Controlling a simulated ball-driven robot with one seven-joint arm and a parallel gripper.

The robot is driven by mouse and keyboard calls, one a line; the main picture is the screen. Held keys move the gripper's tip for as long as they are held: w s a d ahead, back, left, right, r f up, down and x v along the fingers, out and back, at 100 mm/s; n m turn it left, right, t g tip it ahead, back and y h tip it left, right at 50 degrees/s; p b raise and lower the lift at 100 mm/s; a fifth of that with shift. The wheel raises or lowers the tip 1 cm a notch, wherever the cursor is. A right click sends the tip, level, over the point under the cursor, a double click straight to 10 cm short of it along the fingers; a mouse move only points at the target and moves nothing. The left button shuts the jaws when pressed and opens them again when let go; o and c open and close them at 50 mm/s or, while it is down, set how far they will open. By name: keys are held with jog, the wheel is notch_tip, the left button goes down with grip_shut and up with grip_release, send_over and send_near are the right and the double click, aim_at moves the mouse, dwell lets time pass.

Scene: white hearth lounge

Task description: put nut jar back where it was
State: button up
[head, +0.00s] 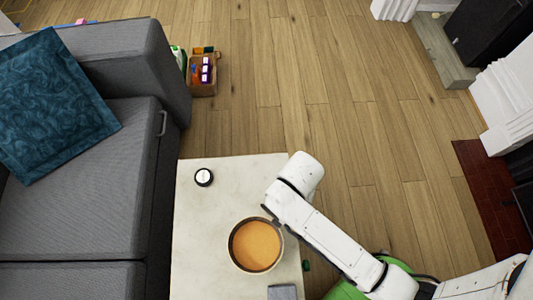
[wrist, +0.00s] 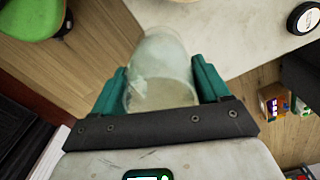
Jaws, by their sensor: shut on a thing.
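In the wrist view my gripper (wrist: 160,92), with teal fingers, is shut on a pale see-through jar (wrist: 163,58), the likely nut jar. Its contents are too faint to make out. One finger stands on each side of it. The pale table top (wrist: 235,25) shows behind it. In the head view my arm reaches over the right edge of the pale table (head: 200,230). My gripper and the held jar are hidden there.
A small dark round container with a white top (head: 204,177) stands at the back left, and a grey item (head: 283,292) at the front. A grey sofa (head: 85,225) is left. A filled box (head: 203,88) lies beyond.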

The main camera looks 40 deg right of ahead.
jog(key=shift+w+a+f+b, duration=0.15)
jog(key=shift+w+f+b, duration=1.75)
jog(key=shift+w+f, duration=4.4)
jog(key=shift+r, duration=0.1)
jog(key=o, duration=1.2)
notch_tip(320, 180, up, 12)
jog(key=p, duration=0.3)
